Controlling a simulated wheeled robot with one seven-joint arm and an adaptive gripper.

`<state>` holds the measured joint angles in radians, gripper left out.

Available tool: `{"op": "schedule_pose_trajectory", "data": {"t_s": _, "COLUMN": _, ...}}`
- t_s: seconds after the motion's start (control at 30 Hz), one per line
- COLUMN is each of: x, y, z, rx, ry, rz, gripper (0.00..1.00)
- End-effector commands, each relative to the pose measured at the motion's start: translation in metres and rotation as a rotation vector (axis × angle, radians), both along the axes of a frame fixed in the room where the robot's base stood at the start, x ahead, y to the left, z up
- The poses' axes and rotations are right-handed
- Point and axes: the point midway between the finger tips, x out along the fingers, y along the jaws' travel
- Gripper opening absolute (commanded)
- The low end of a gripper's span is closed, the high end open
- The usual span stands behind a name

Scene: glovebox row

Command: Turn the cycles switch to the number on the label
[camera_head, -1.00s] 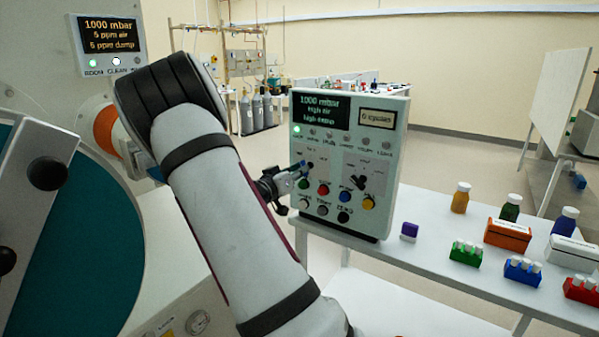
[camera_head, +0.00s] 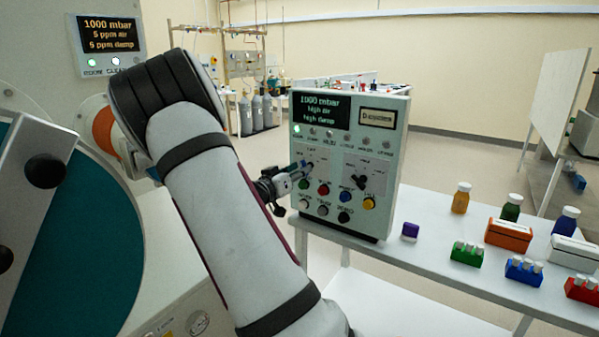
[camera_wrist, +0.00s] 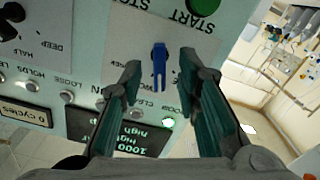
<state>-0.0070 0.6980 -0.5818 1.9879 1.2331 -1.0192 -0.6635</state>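The control box (camera_head: 392,210) stands upright on the white bench, with a dark screen, buttons and two rotary switches. One switch has a blue lever (camera_wrist: 159,66); in the wrist view it stands between the fingertips of my gripper (camera_wrist: 160,75). The fingers are open, with a gap on each side of the lever. A black switch (camera_wrist: 12,14), by the words DEEP and HALF, is off to the side. A small cycles label (camera_wrist: 25,111) sits beside the screen; its digit is too blurred to be sure. In the head view my gripper (camera_head: 292,176) is at the box's left part, partly hidden by my arm.
The bench (camera_head: 430,265) carries a purple block (camera_head: 410,232), bottles, an orange box (camera_head: 508,235) and coloured vial racks to the right of the control box. A large chamber with a teal panel (camera_head: 85,250) and its own display (camera_head: 110,38) is at left.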

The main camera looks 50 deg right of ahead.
Motion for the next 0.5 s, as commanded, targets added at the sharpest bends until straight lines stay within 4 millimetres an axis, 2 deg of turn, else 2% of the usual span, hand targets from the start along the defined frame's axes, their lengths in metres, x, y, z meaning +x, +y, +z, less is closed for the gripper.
{"op": "schedule_pose_trajectory", "data": {"t_s": 0.5, "x": -0.006, "y": 0.094, "z": 0.0, "rx": 0.001, "ry": 0.0, "rz": 0.004, "gripper": 0.3}}
